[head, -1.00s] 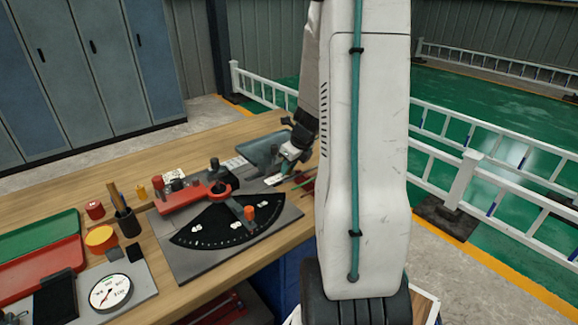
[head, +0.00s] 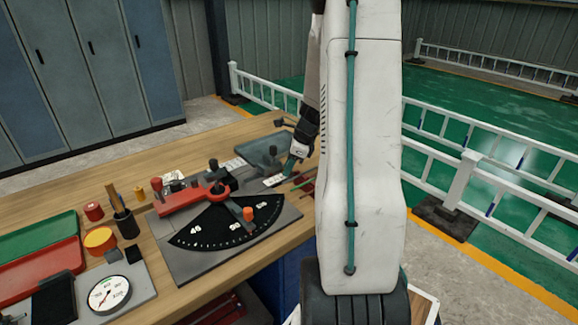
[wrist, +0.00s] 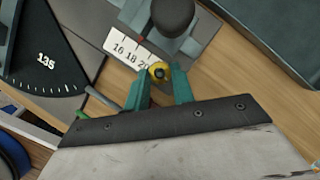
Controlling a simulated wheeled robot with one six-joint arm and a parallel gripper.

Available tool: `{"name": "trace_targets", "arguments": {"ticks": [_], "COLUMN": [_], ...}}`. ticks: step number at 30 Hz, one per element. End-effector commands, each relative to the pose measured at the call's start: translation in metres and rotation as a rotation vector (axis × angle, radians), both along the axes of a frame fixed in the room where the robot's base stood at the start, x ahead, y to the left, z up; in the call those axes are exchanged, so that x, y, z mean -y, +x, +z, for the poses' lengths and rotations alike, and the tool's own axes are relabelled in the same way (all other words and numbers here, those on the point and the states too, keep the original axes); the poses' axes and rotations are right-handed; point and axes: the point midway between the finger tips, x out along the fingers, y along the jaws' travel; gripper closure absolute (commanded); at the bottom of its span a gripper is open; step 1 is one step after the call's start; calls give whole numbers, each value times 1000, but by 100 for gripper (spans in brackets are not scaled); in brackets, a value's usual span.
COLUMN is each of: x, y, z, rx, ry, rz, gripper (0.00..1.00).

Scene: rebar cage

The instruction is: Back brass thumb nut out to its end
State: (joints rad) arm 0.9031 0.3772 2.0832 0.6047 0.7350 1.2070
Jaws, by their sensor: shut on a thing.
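The brass thumb nut (wrist: 158,71) shows yellow with a dark centre in the wrist view. It sits between the green fingertips of my gripper (wrist: 160,82), which is shut on it. The nut lies beside a white scale plate (wrist: 130,42) marked 16, 18, 20. A dark round knob (wrist: 172,15) stands just beyond it. In the head view my gripper (head: 291,167) is at the right end of the bench fixture, partly beside my arm, and the nut cannot be made out there.
A black angle dial (head: 205,232) with a red arm and orange knob lies on a grey plate to the left. A grey-green tray (head: 262,150) is behind the gripper. Thin rods (head: 303,183) lie close on its right. Red and green trays fill the bench's left end.

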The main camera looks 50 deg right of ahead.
Motion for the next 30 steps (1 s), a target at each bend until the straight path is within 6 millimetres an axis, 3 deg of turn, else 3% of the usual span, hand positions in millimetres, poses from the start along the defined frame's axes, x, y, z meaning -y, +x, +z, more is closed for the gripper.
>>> {"name": "trace_targets", "arguments": {"ticks": [11,12,14,15,24,30], "x": [1,1,0,0,1,7], "y": [-1,-1,-1,-1,-1,-10], "z": [0,0,0,0,3,29], "rx": [-1,-1,-2,-2,0,2], "ry": [-2,-2,-1,-1,-2,-5], "rz": [4,4,4,4,5,2], "gripper": [98,73,56,54,54,54]}}
